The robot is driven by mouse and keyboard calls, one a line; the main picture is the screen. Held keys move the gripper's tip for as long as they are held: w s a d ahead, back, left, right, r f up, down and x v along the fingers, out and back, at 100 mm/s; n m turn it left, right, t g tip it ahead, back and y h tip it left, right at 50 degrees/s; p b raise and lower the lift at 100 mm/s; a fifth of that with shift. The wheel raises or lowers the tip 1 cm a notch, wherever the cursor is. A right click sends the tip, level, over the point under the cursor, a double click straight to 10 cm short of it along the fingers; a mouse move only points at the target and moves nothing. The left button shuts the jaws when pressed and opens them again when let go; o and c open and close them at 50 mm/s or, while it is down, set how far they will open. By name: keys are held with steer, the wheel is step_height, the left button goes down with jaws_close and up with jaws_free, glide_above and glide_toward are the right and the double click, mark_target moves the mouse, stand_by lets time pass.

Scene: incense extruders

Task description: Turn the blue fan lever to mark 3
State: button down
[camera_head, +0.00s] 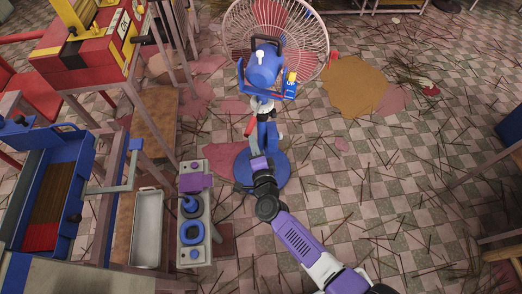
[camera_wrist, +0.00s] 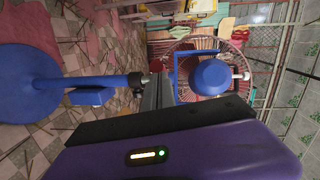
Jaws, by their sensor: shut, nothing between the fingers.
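The fan stands at top centre in the head view, with a white wire cage (camera_head: 308,18) and a blue motor housing (camera_head: 263,70). A small blue part with yellow and white markings (camera_head: 290,84) is at the housing's lower right. I cannot make out the lever or its mark numbers. My gripper (camera_head: 254,144) is shut and empty, beside the fan's pole and below the housing. In the wrist view the fan lies sideways; the gripper's grey fingers (camera_wrist: 158,88) overlap the pole's upper end near the blue housing (camera_wrist: 211,77). Contact cannot be told.
The fan's round blue base (camera_head: 275,172) is beneath my wrist. A grey panel with purple and blue parts (camera_head: 194,235), a pale tray (camera_head: 147,228) and a blue-framed bench (camera_head: 60,190) stand left. The tiled floor to the right is open, strewn with thin sticks.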

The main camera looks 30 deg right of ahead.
steer(key=shift+w+a+f, duration=0.1)
steer(key=shift+w+a, duration=0.15)
steer(key=shift+w, duration=0.15)
steer(key=shift+w+a, duration=1)
steer(key=shift+a, duration=0.25)
steer(key=shift+a, duration=0.1)
